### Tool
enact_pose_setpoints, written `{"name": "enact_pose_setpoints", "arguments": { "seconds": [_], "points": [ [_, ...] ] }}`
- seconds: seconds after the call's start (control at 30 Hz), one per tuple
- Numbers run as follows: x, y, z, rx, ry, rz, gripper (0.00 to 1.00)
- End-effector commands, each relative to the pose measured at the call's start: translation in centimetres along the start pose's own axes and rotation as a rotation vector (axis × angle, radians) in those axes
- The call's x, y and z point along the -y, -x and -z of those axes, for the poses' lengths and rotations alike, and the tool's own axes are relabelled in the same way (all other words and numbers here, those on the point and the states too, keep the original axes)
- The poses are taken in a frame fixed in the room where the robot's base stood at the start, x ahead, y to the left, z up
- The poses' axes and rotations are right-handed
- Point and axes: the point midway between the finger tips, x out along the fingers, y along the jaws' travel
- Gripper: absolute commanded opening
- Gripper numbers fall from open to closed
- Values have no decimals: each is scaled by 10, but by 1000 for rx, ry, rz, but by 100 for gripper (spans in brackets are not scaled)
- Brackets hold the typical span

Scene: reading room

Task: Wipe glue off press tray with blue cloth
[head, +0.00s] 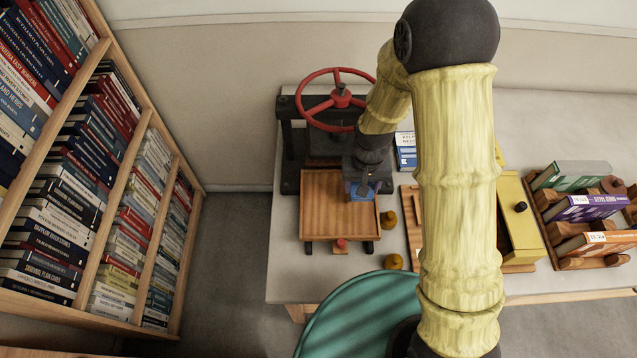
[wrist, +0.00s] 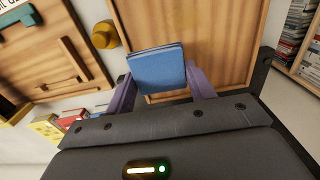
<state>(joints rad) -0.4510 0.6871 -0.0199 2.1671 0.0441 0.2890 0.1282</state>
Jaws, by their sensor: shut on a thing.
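The press tray (head: 325,213) is a shallow wooden tray at the front of the dark press with the red wheel (head: 340,98). My gripper (head: 362,190) is over the right side of the tray. It is shut on the folded blue cloth (wrist: 158,70), which sits between the two purple fingers in the wrist view. The cloth (head: 361,194) also shows in the head view, low over the tray. I cannot tell whether it touches the tray floor. The tray (wrist: 225,35) also shows in the wrist view. No glue can be made out; my gripper and cloth hide part of the tray.
A brass-coloured knob (head: 388,219) stands just right of the tray, another (head: 393,262) nearer the table's front edge. A yellow box (head: 518,218) and a wooden rack with books (head: 590,208) are further right. A teal round seat (head: 350,318) is in front. A bookcase (head: 120,190) stands left.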

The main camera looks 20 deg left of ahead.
Motion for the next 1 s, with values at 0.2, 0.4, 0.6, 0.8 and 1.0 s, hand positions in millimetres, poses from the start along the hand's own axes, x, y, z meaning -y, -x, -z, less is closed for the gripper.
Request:
{"name": "enact_pose_setpoints", "arguments": {
  "seconds": [0.2,0.4,0.6,0.8,1.0],
  "points": [
    [-1,24,0,-1,-2,0,33],
    [-1,31,0,-1,-2,0,33],
    [-1,30,0,-1,-2,0,33],
    [-1,30,0,-1,-3,0,33],
    [-4,30,1,-1,-4,0,33]
  ]
}}
